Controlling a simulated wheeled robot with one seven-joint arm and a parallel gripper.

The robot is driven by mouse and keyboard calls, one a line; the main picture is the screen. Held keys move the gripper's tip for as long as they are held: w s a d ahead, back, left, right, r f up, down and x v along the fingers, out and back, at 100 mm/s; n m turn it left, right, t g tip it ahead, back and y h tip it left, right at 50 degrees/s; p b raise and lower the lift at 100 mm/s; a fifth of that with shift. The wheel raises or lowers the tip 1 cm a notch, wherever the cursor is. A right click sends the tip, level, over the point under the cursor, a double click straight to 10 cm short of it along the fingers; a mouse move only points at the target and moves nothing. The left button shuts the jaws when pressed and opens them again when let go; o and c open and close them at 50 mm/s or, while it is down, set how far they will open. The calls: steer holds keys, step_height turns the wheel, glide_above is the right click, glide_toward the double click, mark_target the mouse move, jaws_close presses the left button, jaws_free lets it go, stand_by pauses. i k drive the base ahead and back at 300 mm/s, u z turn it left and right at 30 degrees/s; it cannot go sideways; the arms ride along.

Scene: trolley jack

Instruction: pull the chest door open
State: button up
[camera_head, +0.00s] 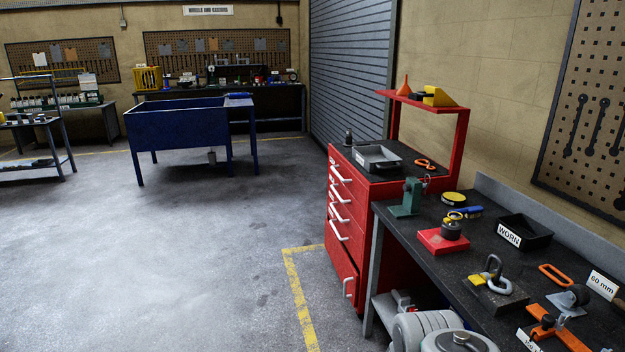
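The red tool chest (375,205) stands right of the picture's middle, against the end of the dark workbench. Several drawers with white bar handles are stacked on its front. My gripper is not in view.
The workbench (450,285) juts out right of the chest, its leg (373,275) close to the door handle. Grey round containers (425,330) sit beneath it. A yellow floor line (298,295) runs before the chest. Open floor lies left; a blue basin (180,130) stands farther back.

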mark_target(349, 276)
steer(key=i, duration=2.15)
steer(key=u, duration=1.4)
